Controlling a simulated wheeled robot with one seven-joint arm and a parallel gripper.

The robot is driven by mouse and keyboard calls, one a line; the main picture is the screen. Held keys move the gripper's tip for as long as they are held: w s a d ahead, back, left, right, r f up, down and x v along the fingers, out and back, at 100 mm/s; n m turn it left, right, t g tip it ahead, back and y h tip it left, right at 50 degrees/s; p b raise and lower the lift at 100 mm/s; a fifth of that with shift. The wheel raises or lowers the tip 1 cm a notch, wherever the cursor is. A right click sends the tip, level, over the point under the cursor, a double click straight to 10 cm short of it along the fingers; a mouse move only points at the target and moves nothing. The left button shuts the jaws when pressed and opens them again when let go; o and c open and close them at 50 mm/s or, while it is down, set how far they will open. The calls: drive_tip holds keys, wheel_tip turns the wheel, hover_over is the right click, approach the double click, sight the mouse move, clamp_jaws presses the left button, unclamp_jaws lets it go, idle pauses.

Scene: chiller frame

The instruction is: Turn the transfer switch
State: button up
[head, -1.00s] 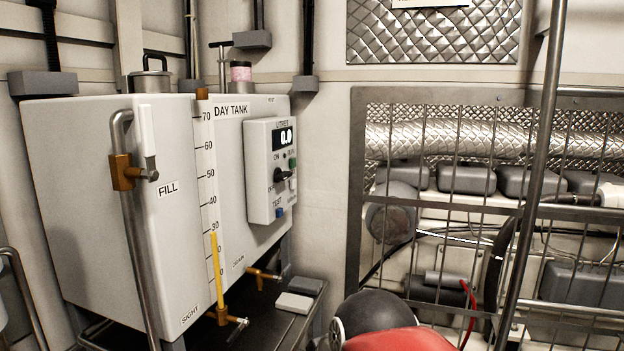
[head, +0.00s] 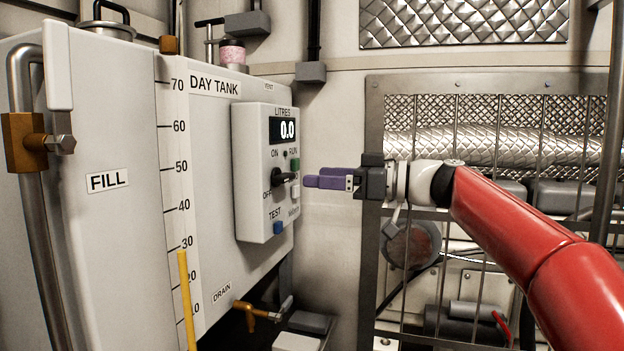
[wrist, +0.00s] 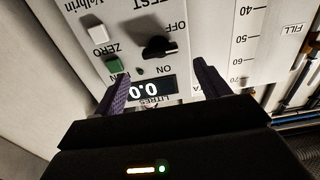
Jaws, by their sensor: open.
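The transfer switch (head: 284,177) is a black knob on the grey control box (head: 252,225) fixed to the day tank. ON is printed above it and OFF to its lower left in the head view. I cannot tell its exact setting. My gripper (head: 306,181), with purple fingers, is just right of the box, pointing at the knob and apart from it. In the wrist view, which is upside down, the open fingers (wrist: 158,73) stand to either side of the LITRES display, with the knob (wrist: 158,47) beyond the tips. Nothing is between the fingers.
A green button (head: 295,164), a pale button (head: 295,191) and a blue TEST button (head: 278,228) sit close around the knob. The display (head: 284,130) reads 0.0. A wire-mesh guard frame (head: 374,290) stands behind my arm. A drain valve (head: 258,311) lies below.

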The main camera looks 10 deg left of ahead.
sight(290, 175)
drive_tip(key=a, duration=0.3)
drive_tip(key=a+p, duration=0.1)
drive_tip(key=a, duration=0.2)
drive_tip(key=shift+w+a, duration=0.2)
drive_tip(key=shift+a, duration=0.05)
drive_tip(key=shift+c, duration=0.2)
drive_tip(key=c, duration=0.9)
